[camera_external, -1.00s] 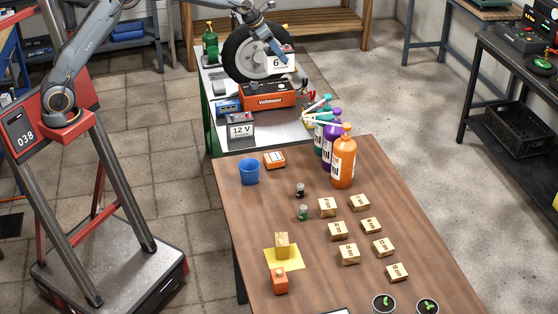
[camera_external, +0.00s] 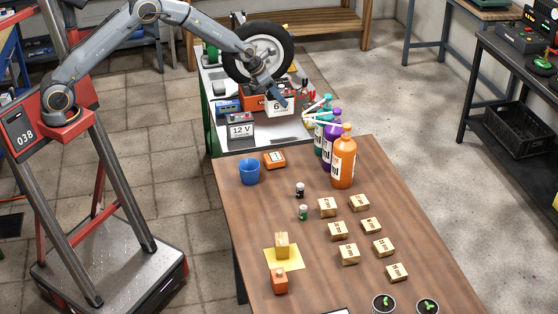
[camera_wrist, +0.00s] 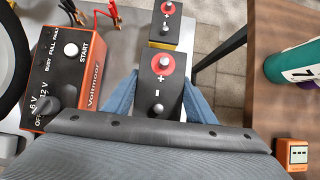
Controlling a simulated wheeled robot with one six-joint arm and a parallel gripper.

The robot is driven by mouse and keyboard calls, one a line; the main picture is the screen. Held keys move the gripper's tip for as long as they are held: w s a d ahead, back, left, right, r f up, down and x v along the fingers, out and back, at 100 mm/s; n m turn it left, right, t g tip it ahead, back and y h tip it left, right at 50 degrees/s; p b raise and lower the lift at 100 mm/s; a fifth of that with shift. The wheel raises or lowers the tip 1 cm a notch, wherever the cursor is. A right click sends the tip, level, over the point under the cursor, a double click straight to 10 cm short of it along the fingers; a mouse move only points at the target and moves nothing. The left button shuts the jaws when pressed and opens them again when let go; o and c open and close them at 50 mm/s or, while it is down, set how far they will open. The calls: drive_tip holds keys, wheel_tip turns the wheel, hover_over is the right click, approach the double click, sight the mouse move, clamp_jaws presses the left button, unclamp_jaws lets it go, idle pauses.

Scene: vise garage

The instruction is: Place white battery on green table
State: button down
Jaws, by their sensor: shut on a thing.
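The white battery (camera_external: 281,106), marked 6, is between the fingers of my gripper (camera_external: 279,93) in the external view. It is over the green table (camera_external: 207,118), which has green sides and a pale top. In the wrist view the battery's dark top with a red-ringed terminal (camera_wrist: 161,70) shows between my blue fingers (camera_wrist: 159,97), which are shut on it. The battery looks upright. Its underside is hidden, so I cannot tell whether it touches the table top.
The grey 12 V battery (camera_external: 240,130), a blue device (camera_external: 228,106) and a wheel (camera_external: 258,52) are also on this table. Bottles (camera_external: 343,160) stand on the brown table.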

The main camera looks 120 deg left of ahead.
sight(266, 97)
drive_tip(key=shift+a+f+p, duration=0.1)
drive_tip(key=shift+f+p, duration=0.7)
drive_tip(key=shift+f, duration=3.2)
drive_tip(key=shift+f, duration=0.15)
drive_tip(key=c, duration=0.8)
unclamp_jaws()
drive_tip(key=shift+f, duration=0.1)
drive_tip(key=shift+s+d+r, duration=0.15)
drive_tip(key=shift+d+r, duration=0.05)
drive_tip(key=shift+r, duration=0.25)
drive_tip(key=b+v, duration=0.1)
drive_tip(key=v, duration=1)
drive_tip(key=shift+s+d+r, duration=0.1)
drive_tip(key=shift+d, duration=0.05)
